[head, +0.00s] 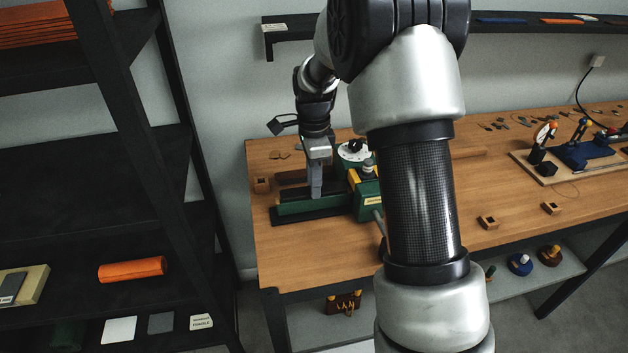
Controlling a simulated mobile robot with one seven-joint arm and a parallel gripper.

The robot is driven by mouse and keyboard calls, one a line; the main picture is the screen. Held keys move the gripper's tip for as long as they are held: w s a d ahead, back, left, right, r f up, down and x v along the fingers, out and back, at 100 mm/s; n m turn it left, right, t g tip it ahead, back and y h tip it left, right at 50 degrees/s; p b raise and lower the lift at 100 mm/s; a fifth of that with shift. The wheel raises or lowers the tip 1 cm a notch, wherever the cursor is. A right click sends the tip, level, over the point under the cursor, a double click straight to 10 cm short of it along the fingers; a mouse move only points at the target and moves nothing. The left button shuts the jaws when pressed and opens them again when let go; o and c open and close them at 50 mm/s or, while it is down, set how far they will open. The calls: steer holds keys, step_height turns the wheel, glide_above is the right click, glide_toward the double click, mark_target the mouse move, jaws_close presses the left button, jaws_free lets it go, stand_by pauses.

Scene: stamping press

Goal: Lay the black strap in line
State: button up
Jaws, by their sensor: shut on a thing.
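My gripper (316,188) points down over the left end of a green press (368,191) on the wooden table. Its fingers are shut at a dark strip (290,194), which I take to be the black strap. The strip lies lengthwise along the low green bed (310,207) of the press, left of its upright part. The fingers cover part of the strip, and its exact contact with the bed is too small to tell. My arm hides the right side of the press.
A small wooden block (262,185) sits left of the press. Two small wooden boxes (488,223) (550,208) stand to the right. A board with a blue device (585,153) is farther right. A dark shelf rack (175,190) stands left of the table.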

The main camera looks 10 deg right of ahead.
steer(key=shift+f+b, duration=0.45)
steer(key=shift+f, duration=0.45)
steer(key=o, duration=1)
steer(key=shift+c, duration=0.9)
steer(key=shift+r, duration=0.1)
steer(key=shift+r+p, duration=2.6)
steer(key=shift+r, duration=0.85)
steer(key=shift+r, duration=0.1)
